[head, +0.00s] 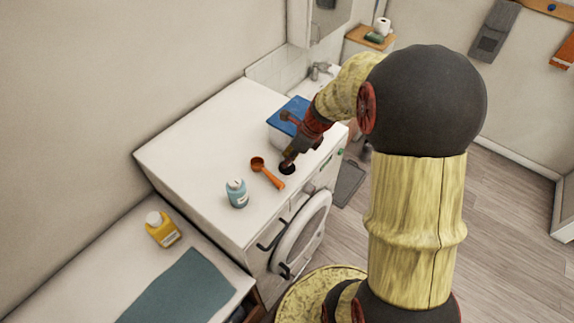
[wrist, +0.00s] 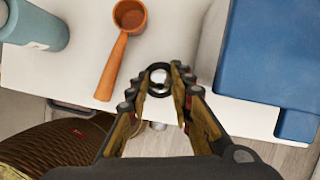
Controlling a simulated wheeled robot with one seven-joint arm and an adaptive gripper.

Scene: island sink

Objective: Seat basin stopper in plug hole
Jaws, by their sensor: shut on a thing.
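The basin stopper is a small black piece (head: 287,169) at the front part of the washing machine's white top; it shows as a dark ring in the wrist view (wrist: 159,72). My gripper (head: 290,157) points down at it, with the two fingertips (wrist: 158,82) closed on either side of the ring. I cannot tell whether the stopper touches the top or is just above it. The white basin (head: 330,82) with its grey tap (head: 320,72) is at the back, partly behind my arm. The plug hole is hidden.
A blue-lidded box (head: 291,113) stands between the gripper and the basin.

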